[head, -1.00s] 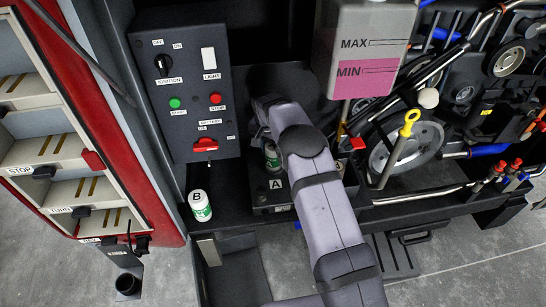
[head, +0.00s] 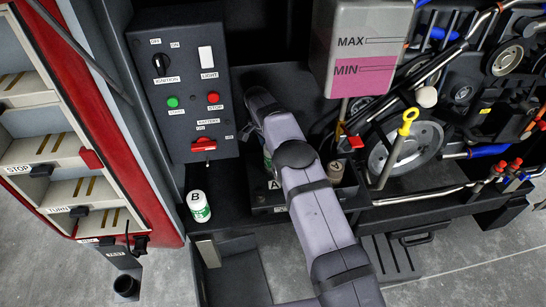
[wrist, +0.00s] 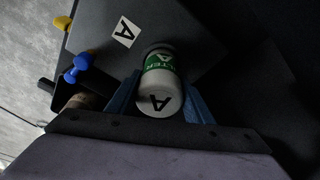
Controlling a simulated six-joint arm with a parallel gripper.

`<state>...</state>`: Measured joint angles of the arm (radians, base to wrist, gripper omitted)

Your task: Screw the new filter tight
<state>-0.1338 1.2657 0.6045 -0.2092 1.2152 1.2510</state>
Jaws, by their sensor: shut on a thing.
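A white filter with a green band, marked A (wrist: 160,90), stands between the two blue fingers of my gripper (wrist: 160,104) in the wrist view. My gripper is shut on it. Its far end meets the dark block bearing a white A label (wrist: 125,32); how tightly it sits there cannot be told. In the head view only a sliver of this filter (head: 267,160) shows beside my arm, and my fingers are hidden. A second white and green filter, marked B (head: 199,207), stands upright on the ledge to the left.
A brown cylinder (head: 335,171) stands right of my arm. A switch panel (head: 185,95) rises behind left, and a pink-marked tank (head: 368,50) hangs behind right. A yellow-handled dipstick (head: 407,122), pulleys and hoses crowd the right.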

